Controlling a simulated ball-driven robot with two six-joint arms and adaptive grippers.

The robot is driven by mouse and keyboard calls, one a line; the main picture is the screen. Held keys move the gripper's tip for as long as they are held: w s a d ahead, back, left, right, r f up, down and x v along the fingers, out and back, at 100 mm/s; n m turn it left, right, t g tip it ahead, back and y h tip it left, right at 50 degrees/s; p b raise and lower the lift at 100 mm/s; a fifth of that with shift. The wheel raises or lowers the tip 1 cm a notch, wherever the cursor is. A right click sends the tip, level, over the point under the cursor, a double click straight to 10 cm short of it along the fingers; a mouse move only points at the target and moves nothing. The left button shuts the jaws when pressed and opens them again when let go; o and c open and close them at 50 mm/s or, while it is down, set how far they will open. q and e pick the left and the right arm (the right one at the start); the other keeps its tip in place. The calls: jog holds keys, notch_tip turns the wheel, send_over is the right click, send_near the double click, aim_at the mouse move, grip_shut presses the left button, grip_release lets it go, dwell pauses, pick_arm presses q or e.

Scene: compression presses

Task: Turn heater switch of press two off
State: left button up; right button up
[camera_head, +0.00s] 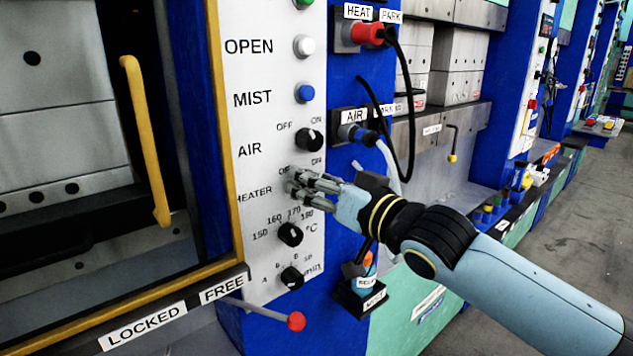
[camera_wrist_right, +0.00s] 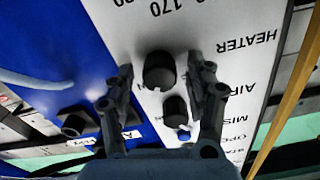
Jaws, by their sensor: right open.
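The white control panel (camera_head: 257,105) carries a row labelled HEATER, and my right gripper (camera_head: 292,183) covers its switch in the head view. In the right wrist view, which shows the panel upside down, the black heater switch (camera_wrist_right: 159,72) stands between the two open fingers of my right gripper (camera_wrist_right: 165,82). The fingers sit on either side of it; I cannot tell whether they touch it. The setting the switch points to is hidden. My left gripper is not in view.
The black air switch (camera_head: 310,140) is just above the gripper, and the temperature dial (camera_head: 290,235) just below. A timer dial (camera_head: 292,278) and a red-knobbed lever (camera_head: 295,321) are lower. Hoses (camera_head: 388,160) hang to the right. A yellow handle (camera_head: 145,140) is at left.

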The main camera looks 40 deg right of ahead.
jog(key=shift+c, duration=0.2)
grip_shut()
jog(key=shift+n, duration=1.3)
jog(key=n, duration=0.2)
jog(key=shift+a+n+p, duration=0.1)
jog(key=shift+n+p, duration=0.2)
jog(key=n, duration=0.3)
jog(key=shift+n, duration=0.3)
jog(key=shift+n+b, duration=0.45)
jog(key=shift+n, duration=1.05)
